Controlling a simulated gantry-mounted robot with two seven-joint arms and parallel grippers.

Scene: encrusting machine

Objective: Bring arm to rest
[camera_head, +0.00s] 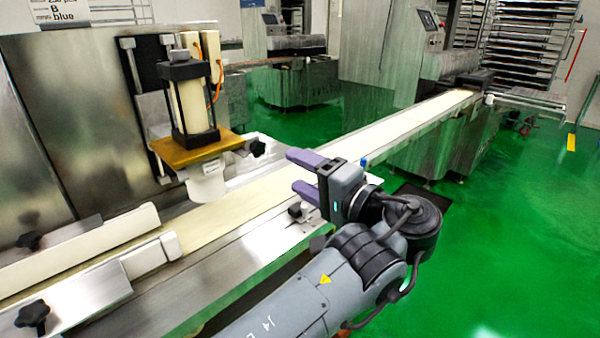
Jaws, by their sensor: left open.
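My left gripper (294,171) is open, with its two purple fingers apart and nothing between them. It points left over the encrusting machine's conveyor belt (240,206), to the right of the machine's forming head (188,105). The grey arm comes up from the bottom of the view to a bent wrist right of the gripper. I cannot tell how high the fingers are above the belt. My right gripper is out of view.
Pale guide rails (80,250) and black knobs (33,315) line the near left end of the belt. The belt runs back to a second machine (440,130). A tray rack (525,45) stands at the far right. The green floor (520,240) on the right is largely clear.

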